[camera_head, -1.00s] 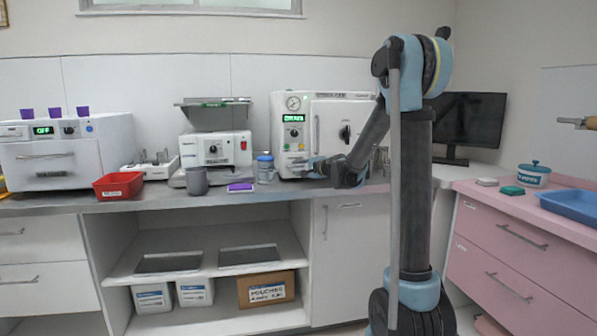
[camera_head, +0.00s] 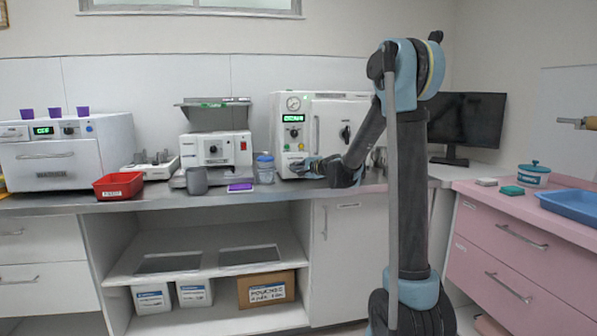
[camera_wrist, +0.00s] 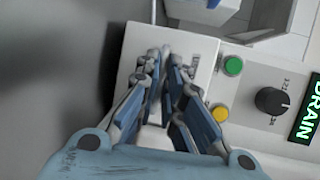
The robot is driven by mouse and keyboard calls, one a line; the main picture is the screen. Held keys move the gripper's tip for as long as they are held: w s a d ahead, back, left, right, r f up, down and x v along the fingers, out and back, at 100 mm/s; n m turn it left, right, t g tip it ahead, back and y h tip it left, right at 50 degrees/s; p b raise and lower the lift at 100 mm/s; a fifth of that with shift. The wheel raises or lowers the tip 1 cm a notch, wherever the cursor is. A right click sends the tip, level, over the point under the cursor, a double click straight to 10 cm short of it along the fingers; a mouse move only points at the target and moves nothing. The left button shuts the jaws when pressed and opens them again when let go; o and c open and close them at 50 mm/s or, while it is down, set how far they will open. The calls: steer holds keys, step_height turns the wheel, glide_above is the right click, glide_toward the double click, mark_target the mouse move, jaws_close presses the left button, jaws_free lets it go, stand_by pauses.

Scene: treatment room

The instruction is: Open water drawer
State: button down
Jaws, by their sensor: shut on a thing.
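The white sterilizer (camera_head: 293,105) stands on the counter, with a gauge, a lit green display and a door with a dark knob. Its water drawer, a white block low on the left of its front, shows in the wrist view (camera_wrist: 200,62) beside the button panel. My gripper (camera_head: 303,168) is at this low left corner. In the wrist view my gripper (camera_wrist: 168,75) has its blue-padded fingers close together over the white block, shut on what seems to be the drawer handle. The fingers mostly hide the handle. I cannot tell how far the drawer stands out.
A green button (camera_wrist: 232,65), a yellow button (camera_wrist: 220,113) and a black knob (camera_wrist: 271,100) sit close right of my fingers.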

steer(key=s+d, duration=0.4)
steer(key=s, duration=1)
steer(key=shift+f, duration=0.1)
steer(key=c, duration=1.8)
jaws_free()
steer(key=shift+w, duration=0.1)
steer(key=shift+o, duration=0.2)
steer(key=shift+d, duration=0.1)
steer(key=v, duration=1.1)
steer(key=shift+s+d, duration=0.25)
steer(key=shift+s, duration=0.1)
